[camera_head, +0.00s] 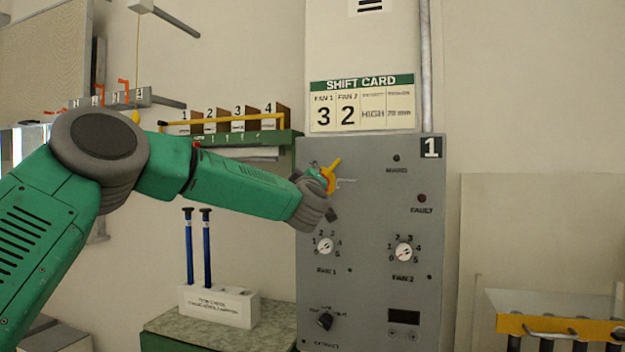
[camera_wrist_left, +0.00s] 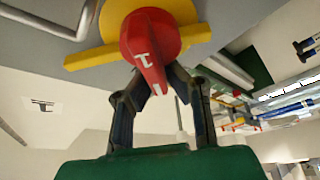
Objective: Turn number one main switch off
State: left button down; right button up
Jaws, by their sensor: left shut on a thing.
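The grey panel (camera_head: 375,275) numbered 1 stands in front of me. Its main switch has a yellow disc with a yellow bar (camera_head: 333,172), which slants up to the right in the head view. In the left wrist view the switch has a red handle (camera_wrist_left: 145,45) marked 1 over the yellow disc and bar (camera_wrist_left: 95,57). My left gripper (camera_wrist_left: 155,85) is shut on the red handle, one finger on each side. In the head view my left gripper (camera_head: 326,190) hides most of the switch. My right gripper is not in view.
Below the switch are the fan 1 dial (camera_head: 325,246), the fan 2 dial (camera_head: 403,252) and a black knob (camera_head: 325,320). A fault lamp (camera_head: 422,198) is at right. A shift card (camera_head: 362,104) hangs above. A white block (camera_head: 218,306) holds blue rods at lower left.

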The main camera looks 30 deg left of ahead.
pick_arm(q)
jog(key=shift+a+f+n+g, duration=0.1)
jog(key=shift+f+n+g, duration=0.45)
jog(key=shift+n, duration=0.9)
jog(key=shift+a+f+n+g, duration=0.1)
jog(key=shift+f+n+g, duration=0.45)
jog(key=shift+n, duration=0.95)
jog(key=shift+a+f+n+g, duration=0.1)
jog(key=shift+f+n+g, duration=0.45)
jog(key=shift+n, duration=0.9)
jog(key=shift+r, duration=0.15)
jog(key=c, duration=1.6)
grip_release()
jog(key=shift+s+r, duration=0.1)
jog(key=shift+r, duration=0.05)
jog(key=shift+r, duration=0.1)
